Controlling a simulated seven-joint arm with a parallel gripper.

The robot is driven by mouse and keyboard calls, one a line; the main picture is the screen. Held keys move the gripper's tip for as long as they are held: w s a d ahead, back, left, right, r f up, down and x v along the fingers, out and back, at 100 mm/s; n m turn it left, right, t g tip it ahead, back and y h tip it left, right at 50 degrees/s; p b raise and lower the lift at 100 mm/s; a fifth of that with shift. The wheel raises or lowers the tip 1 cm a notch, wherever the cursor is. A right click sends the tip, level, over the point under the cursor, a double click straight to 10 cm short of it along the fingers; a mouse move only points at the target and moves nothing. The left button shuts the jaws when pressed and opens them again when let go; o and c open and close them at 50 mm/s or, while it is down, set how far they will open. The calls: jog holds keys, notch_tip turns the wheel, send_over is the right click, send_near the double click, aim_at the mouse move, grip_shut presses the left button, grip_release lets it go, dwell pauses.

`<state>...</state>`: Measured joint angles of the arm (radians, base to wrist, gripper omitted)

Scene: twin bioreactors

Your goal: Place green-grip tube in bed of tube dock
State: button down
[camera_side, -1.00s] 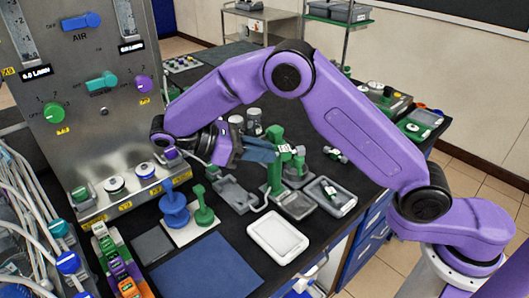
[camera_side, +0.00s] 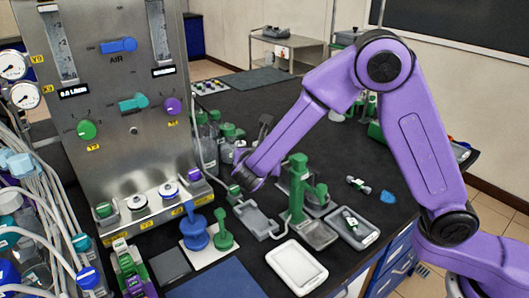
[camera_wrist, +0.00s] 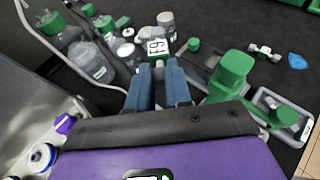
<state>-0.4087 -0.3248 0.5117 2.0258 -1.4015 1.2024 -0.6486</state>
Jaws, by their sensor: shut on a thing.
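In the wrist view my gripper (camera_wrist: 158,72) has its two blue fingers shut on the green-grip tube (camera_wrist: 157,47), which shows a green end and a white label with dark characters. The rest of the tube is mostly hidden by the fingers. A grey tray-like bed (camera_side: 258,220) lies on the bench just below and right of the wrist. A tall green stand (camera_side: 297,190) with grey trays at its foot is further right. I cannot tell which of these is the tube dock.
Green-capped bottles (camera_wrist: 88,60) stand left of the fingers in the wrist view. A grey tray (camera_side: 352,228) holds a small tube. A white tray (camera_side: 297,267) is in front. Blue (camera_side: 195,228) and green (camera_side: 223,234) pegs stand at left, beside the metal panel (camera_side: 120,130).

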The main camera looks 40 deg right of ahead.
jog(key=shift+s+a+f+n+t+y, duration=0.3)
jog(key=shift+s+f+n+t+y, duration=0.35)
jog(key=shift+f+n+y, duration=1.65)
jog(key=shift+s+a+f+n+t+y, duration=0.35)
jog(key=shift+s+f+n+t+y, duration=0.4)
jog(key=shift+f, duration=3)
jog(key=shift+s+a+f+n+t+y, duration=0.4)
jog(key=shift+f+n+y, duration=1.05)
jog(key=shift+f, duration=1.6)
jog(key=shift+s+d+f, duration=0.1)
jog(key=shift+f, duration=0.2)
